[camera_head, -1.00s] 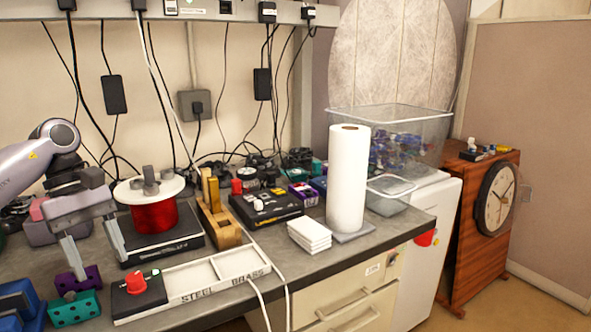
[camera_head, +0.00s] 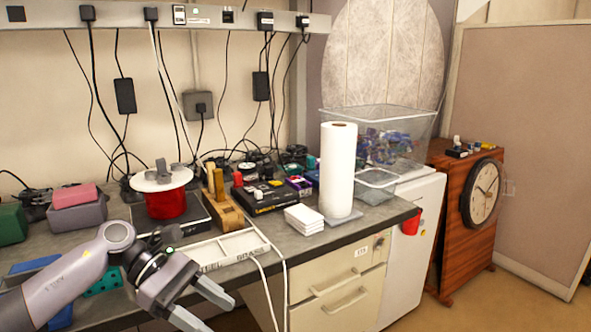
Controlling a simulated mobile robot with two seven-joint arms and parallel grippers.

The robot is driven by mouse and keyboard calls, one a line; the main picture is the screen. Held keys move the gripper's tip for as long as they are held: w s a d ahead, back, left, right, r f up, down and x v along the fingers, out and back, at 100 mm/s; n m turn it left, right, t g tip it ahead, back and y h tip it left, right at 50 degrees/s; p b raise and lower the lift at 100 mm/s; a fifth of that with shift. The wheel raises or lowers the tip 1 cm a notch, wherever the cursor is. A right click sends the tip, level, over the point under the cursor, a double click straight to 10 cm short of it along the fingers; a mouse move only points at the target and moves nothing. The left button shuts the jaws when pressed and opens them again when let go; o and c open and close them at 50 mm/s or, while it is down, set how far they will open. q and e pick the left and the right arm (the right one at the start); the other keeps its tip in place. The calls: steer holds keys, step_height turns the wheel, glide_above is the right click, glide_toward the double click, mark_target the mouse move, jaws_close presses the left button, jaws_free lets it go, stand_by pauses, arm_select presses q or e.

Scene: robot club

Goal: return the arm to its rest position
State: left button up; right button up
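My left arm comes in from the lower left. Its gripper (camera_head: 206,305) points down and to the right, in front of the workbench's front edge. Its two fingers are spread apart and nothing shows between them. The gripper and wrist hide part of the white labelled tray (camera_head: 232,246) and the things at its left end. My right gripper is not in view.
The grey workbench (camera_head: 300,257) holds a red spool (camera_head: 166,204), a wooden block (camera_head: 222,212), white tiles (camera_head: 304,218) and a paper towel roll (camera_head: 338,168). Teal (camera_head: 104,281) and blue blocks lie behind my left arm. Floor shows at the lower right.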

arm_select(q)
steer(key=s+d+n+t+h, duration=0.3)
steer(key=d+n+t+h, duration=0.2)
steer(key=d+n+h, duration=0.6)
steer(key=s+a+f+n+t+y+p, duration=0.1)
steer(key=a+f+n+t+y, duration=0.5)
steer(key=n, duration=1)
steer(key=s+a+f+n+t+y+p, duration=0.1)
steer(key=a+f+n+t+y, duration=0.6)
steer(key=n, duration=1)
steer(key=s+a+f+n+g+y, duration=0.2)
steer(key=s+f+n+y, duration=0.1)
steer(key=s+f+n, duration=0.2)
steer(key=s+a+f+n+g+y, duration=0.2)
steer(key=s+f+n+y, duration=0.2)
steer(key=s, duration=0.5)
step_height(320, 180, down, 2)
steer(key=shift+a+f+n+g+p, duration=0.15)
steer(key=shift+n+g+p, duration=0.25)
steer(key=shift+n, duration=0.8)
